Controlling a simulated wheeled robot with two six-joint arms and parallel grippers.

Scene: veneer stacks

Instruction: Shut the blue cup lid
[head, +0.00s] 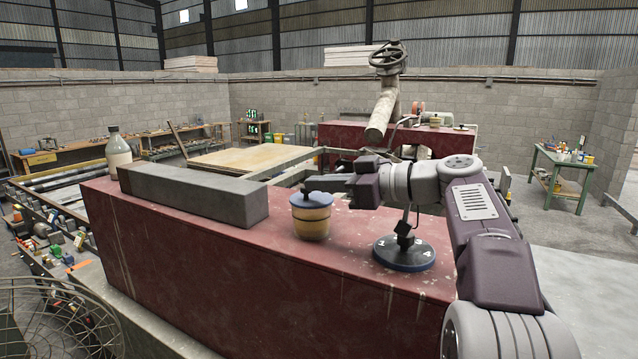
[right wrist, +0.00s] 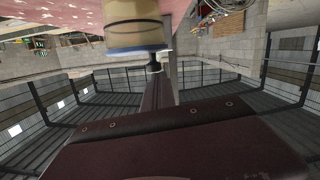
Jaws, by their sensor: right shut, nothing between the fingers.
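The tan cup (head: 311,226) stands upright on the red bench top, with a dark band around it. Its blue lid (head: 301,203) lies across the cup's mouth and looks about level; I cannot tell whether it is fully shut. A small dark knob tops the lid. My right gripper (head: 309,186) is shut and empty, its fingertips at the knob, just above the lid; whether they touch is unclear. The right wrist view shows the cup (right wrist: 133,12) upside down, with the blue lid (right wrist: 125,51) beside the fingers. My left gripper is not in view.
A long grey block (head: 190,194) lies left of the cup on the red bench (head: 250,262). A bottle (head: 118,153) stands behind the block's left end. A round blue-rimmed disc with a stem (head: 403,256) sits right of the cup, under my right arm. The bench front is clear.

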